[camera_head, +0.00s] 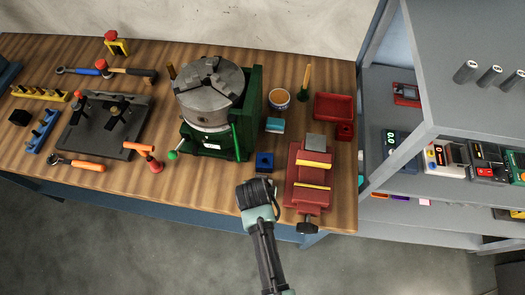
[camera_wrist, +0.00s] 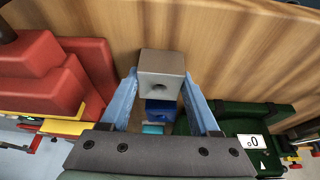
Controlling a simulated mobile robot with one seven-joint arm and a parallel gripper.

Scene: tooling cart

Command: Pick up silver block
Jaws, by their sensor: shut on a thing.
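The silver block (camera_wrist: 162,75) is a grey cube with a round hole in its near face, seen in the wrist view. My gripper (camera_wrist: 161,88) has its two pale blue fingers on either side of the block, shut on it near the fingertips. In the head view my gripper (camera_head: 262,190) is at the front edge of the wooden bench, left of the red vise (camera_head: 308,185) and in front of a blue block (camera_head: 264,162). The silver block between the fingers is hidden there by my wrist. I cannot tell whether it touches the bench.
The green-based chuck (camera_head: 210,100) stands behind left, close to my gripper. A grey shelf unit (camera_head: 440,130) stands at right. Bare bench shows front left.

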